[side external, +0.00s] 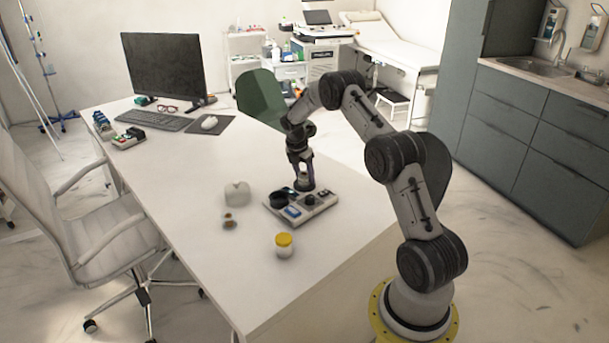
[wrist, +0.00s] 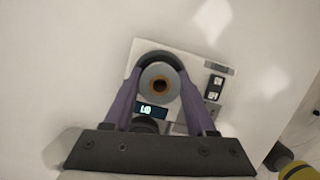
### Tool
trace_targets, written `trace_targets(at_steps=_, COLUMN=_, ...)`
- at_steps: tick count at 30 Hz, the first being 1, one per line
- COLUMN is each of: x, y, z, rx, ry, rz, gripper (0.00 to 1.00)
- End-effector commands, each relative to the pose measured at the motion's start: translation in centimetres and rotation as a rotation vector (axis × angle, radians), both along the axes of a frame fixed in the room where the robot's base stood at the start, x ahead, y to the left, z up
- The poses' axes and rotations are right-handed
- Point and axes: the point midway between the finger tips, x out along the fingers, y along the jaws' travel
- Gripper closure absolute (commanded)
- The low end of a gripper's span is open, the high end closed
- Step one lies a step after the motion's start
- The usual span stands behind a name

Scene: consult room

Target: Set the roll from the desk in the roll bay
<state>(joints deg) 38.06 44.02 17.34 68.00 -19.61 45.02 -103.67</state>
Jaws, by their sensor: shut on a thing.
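My gripper (side external: 301,165) points down over the organiser tray (side external: 318,210) on the white desk. In the wrist view its two purple fingers (wrist: 158,98) are shut on the roll (wrist: 158,80), a pale grey ring with an orange-brown core. The roll sits over a black round bay on the tray (wrist: 190,66), whose dark rim (wrist: 157,53) shows around the roll's far side. I cannot tell whether the roll rests in the bay or is held just above it. The fingers partly hide the roll's sides.
A yellow-lidded jar (side external: 284,245), a pale rounded block (side external: 237,193) and small brown items (side external: 229,221) stand near the tray. A keyboard (side external: 159,121), mouse (side external: 209,122) and monitor (side external: 163,66) are at the far end. The desk between is clear.

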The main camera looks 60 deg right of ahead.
Motion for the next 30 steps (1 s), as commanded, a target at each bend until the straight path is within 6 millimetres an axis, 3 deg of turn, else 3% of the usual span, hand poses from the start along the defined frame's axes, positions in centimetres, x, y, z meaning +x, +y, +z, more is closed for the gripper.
trace_targets(at_steps=12, x=-0.01, y=0.0, z=-0.34, rx=0.0, ry=0.0, rz=0.0, gripper=0.99)
trace_targets(at_steps=13, x=-0.01, y=0.01, z=-0.35, rx=0.001, ry=0.0, rz=0.0, gripper=0.4)
trace_targets(at_steps=18, x=-0.11, y=0.04, z=-0.44, rx=0.003, ry=0.004, rz=0.0, gripper=0.09)
trace_targets(at_steps=29, x=-0.34, y=0.14, z=-0.67, rx=0.007, ry=0.01, rz=-0.002, gripper=0.09)
trace_targets(at_steps=30, x=-0.35, y=0.16, z=-0.7, rx=0.007, ry=0.011, rz=-0.002, gripper=0.02)
